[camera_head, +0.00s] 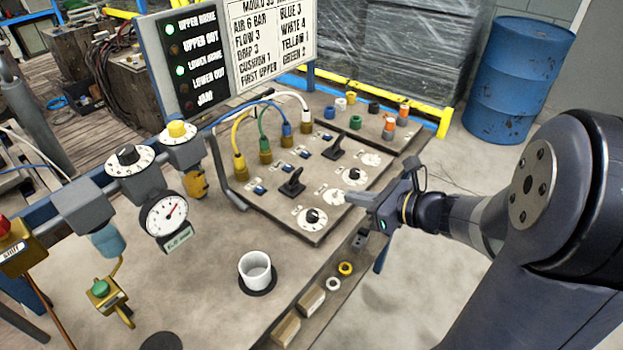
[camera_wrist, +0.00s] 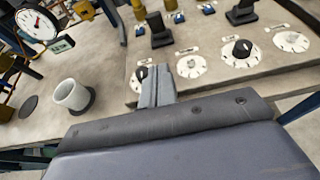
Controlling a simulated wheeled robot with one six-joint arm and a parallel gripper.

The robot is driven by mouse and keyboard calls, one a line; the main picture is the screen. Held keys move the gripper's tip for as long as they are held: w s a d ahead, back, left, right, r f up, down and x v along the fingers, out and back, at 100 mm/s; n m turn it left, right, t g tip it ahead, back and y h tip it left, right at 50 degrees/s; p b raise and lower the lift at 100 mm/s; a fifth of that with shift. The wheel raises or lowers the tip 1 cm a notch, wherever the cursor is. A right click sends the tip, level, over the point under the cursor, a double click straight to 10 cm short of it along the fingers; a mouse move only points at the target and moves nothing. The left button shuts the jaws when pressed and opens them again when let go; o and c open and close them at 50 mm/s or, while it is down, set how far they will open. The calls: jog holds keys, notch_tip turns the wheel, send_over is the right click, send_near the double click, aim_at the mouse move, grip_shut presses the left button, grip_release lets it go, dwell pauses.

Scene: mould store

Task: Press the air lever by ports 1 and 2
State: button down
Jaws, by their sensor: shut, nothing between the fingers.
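Two black levers stand on the sloped panel. The nearer lever (camera_head: 292,186) is beside the yellow-plug (camera_head: 239,166) and green-plug (camera_head: 264,154) ports; it also shows in the wrist view (camera_wrist: 158,32). The farther lever (camera_head: 334,150) is by the blue and white plugs; it shows at the wrist view's top edge (camera_wrist: 242,13). Port numbers are too small to read. My gripper (camera_head: 350,197) is over the panel's right edge, by the dials, right of the nearer lever and apart from it. In the wrist view its fingers (camera_wrist: 154,85) are together and empty, below the lever.
Dials (camera_head: 312,218) line the panel's near-right side. Four hoses arch at its back-left. A white cup (camera_head: 255,270) stands on the table in front. A gauge (camera_head: 167,216) and knobs are left. Loose coloured caps (camera_head: 356,122) sit at the far end. A sign (camera_head: 270,40) reads Yellow 1, Green 2.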

send_near(298, 177)
jog(key=f, duration=0.1)
jog(key=a+f, duration=0.1)
jog(key=w+a+f, duration=0.1)
jog(key=f, duration=0.1)
jog(key=shift+w+f, duration=0.1)
jog(key=shift+w+a+r, duration=0.65)
jog(key=shift+a+r, duration=0.05)
jog(key=shift+r, duration=0.1)
jog(key=shift+w+a+r+p, duration=0.15)
jog(key=shift+w+a+p, duration=0.2)
jog(key=shift+w+a, duration=0.1)
jog(key=shift+r+p, duration=0.2)
jog(key=shift+p, duration=0.25)
